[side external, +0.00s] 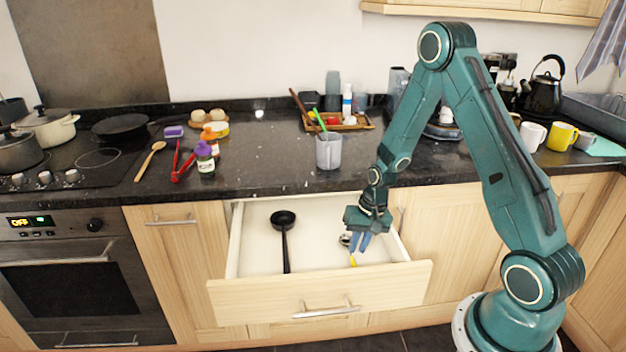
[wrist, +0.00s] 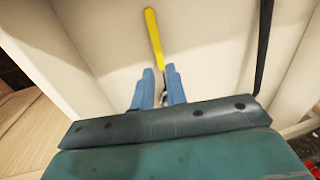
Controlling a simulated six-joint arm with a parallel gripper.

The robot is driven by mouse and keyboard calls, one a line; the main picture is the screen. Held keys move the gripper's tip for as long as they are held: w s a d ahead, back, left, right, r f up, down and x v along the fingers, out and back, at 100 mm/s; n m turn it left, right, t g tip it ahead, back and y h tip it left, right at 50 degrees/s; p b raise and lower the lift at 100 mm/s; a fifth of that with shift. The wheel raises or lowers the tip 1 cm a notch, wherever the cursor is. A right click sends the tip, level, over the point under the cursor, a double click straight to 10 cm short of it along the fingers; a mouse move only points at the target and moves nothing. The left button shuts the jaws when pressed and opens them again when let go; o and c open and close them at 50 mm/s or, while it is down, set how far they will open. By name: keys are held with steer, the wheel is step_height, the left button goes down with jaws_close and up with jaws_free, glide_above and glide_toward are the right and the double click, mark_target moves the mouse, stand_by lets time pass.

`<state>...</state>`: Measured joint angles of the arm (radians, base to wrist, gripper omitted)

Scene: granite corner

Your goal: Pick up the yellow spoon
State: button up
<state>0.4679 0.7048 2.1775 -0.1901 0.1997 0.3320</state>
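The yellow spoon lies in the open drawer. In the side external view its yellow handle (side external: 352,261) shows just below my gripper (side external: 360,242), and a metallic part shows to the left of the fingers. In the wrist view the yellow handle (wrist: 155,35) runs from the top edge down toward the gap between the blue fingertips of my gripper (wrist: 160,74). The fingers are apart, with a small metallic piece visible between them. My gripper points down inside the drawer. I cannot tell whether a finger touches the spoon.
A grey mug (side external: 329,152) with utensils stands on the counter above. Pale drawer floor is bare between ladle and spoon.

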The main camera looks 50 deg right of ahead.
mark_target(353, 260)
steer(key=shift+w+a+f, duration=0.15)
steer(key=shift+w+f, duration=0.05)
steer(key=shift+f, duration=0.9)
steer(key=shift+w+a+f, duration=0.15)
steer(key=shift+f, duration=0.95)
steer(key=shift+c, duration=0.4)
jaws_close()
steer(key=shift+r, duration=0.2)
step_height(353, 260, up, 20)
steer(key=shift+f, duration=0.15)
